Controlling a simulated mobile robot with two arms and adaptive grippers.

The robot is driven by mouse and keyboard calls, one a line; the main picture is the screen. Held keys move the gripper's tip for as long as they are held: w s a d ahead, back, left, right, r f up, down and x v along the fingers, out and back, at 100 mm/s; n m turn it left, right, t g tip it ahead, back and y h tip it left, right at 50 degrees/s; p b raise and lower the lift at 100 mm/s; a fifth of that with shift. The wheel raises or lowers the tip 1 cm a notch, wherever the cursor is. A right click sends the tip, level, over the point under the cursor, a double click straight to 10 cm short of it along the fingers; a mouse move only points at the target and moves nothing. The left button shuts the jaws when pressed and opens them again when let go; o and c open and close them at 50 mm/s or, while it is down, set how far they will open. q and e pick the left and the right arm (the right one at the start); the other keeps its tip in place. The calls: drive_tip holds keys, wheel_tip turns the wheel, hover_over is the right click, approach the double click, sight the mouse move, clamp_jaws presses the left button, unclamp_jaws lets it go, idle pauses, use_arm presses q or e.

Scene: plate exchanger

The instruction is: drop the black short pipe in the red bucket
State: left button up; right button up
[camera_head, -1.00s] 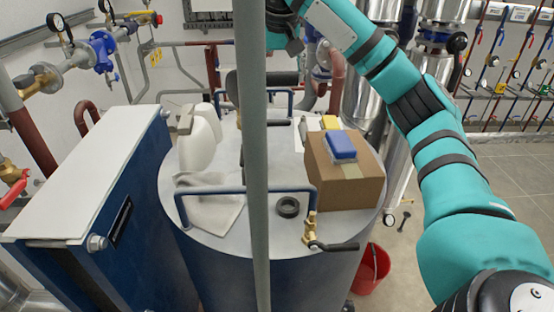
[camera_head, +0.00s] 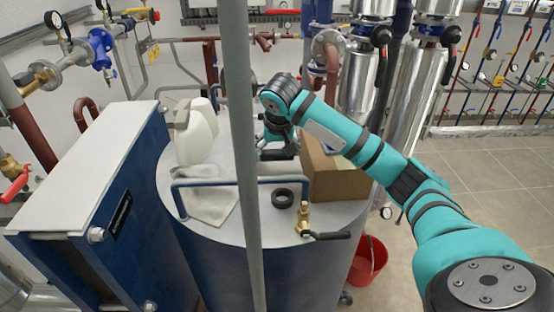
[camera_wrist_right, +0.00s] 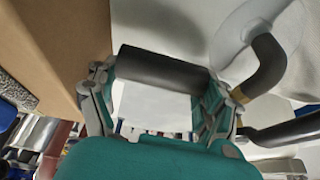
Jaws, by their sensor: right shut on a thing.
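The black short pipe (camera_wrist_right: 163,70) lies across the fingers of my right gripper (camera_wrist_right: 160,92) in the right wrist view, and the gripper is shut on it. In the head view the right gripper (camera_head: 274,134) is over the tank top, left of the cardboard box, with the dark pipe (camera_head: 279,153) just below it. I cannot tell the height of the pipe above the lid. The red bucket (camera_head: 368,263) stands on the floor at the right of the tank, partly hidden by the tank. My left gripper is not in view.
The tank lid (camera_head: 232,229) carries a cardboard box (camera_head: 335,180), a white jug (camera_head: 196,136), a cloth (camera_head: 208,200), a black ring (camera_head: 282,198) and a brass valve (camera_head: 304,221). A grey vertical pole (camera_head: 243,150) crosses the head view. Floor (camera_head: 480,180) is clear at right.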

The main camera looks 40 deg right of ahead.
sight(276, 171)
drive_tip(key=shift+f+p, duration=0.55)
drive_tip(key=shift+f, duration=1.5)
drive_tip(key=shift+f, duration=0.15)
drive_tip(key=o, duration=1.1)
drive_tip(key=shift+a, duration=0.1)
